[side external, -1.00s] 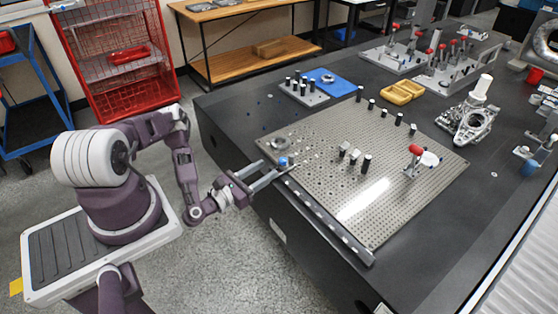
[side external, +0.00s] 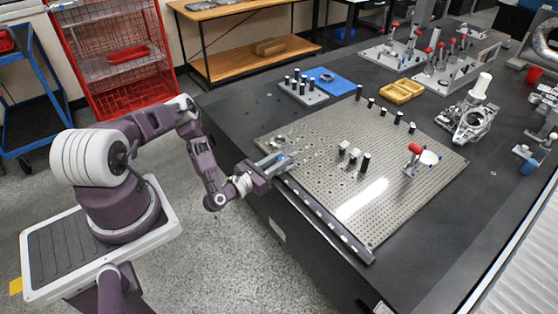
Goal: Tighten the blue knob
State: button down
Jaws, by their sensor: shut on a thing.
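The blue knob (side external: 282,158) sits near the left corner of the perforated metal plate, and only a small part of it shows. My gripper (side external: 278,160) reaches over the near left edge of the plate. Its fingers are closed around the knob and partly hide it. How far the knob is turned cannot be told at this size.
The perforated plate (side external: 330,200) lies on a dark table (side external: 235,110). A silver ring part (side external: 278,141) lies just behind my gripper. Black and white posts (side external: 354,155) and a red-handled clamp (side external: 413,155) stand farther right. A dark rail (side external: 325,222) runs along the plate's near edge.

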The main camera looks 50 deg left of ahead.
jog(key=shift+a+h, duration=0.1)
jog(key=shift+h, duration=0.2)
jog(key=m+h, duration=0.2)
jog(key=shift+a+h, duration=0.15)
jog(key=shift+h, duration=0.25)
jog(key=shift+a+m+g+h, duration=0.1)
jog(key=shift+m+g+h, duration=0.3)
jog(key=shift+m+h, duration=0.9)
jog(key=shift+a+m+g+h, duration=0.1)
jog(key=shift+m+g+h, duration=0.5)
jog(key=shift+h, duration=1.1)
jog(key=shift+m, duration=0.3)
jog(key=c, duration=1.2)
grip_release()
jog(key=shift+c, duration=0.2)
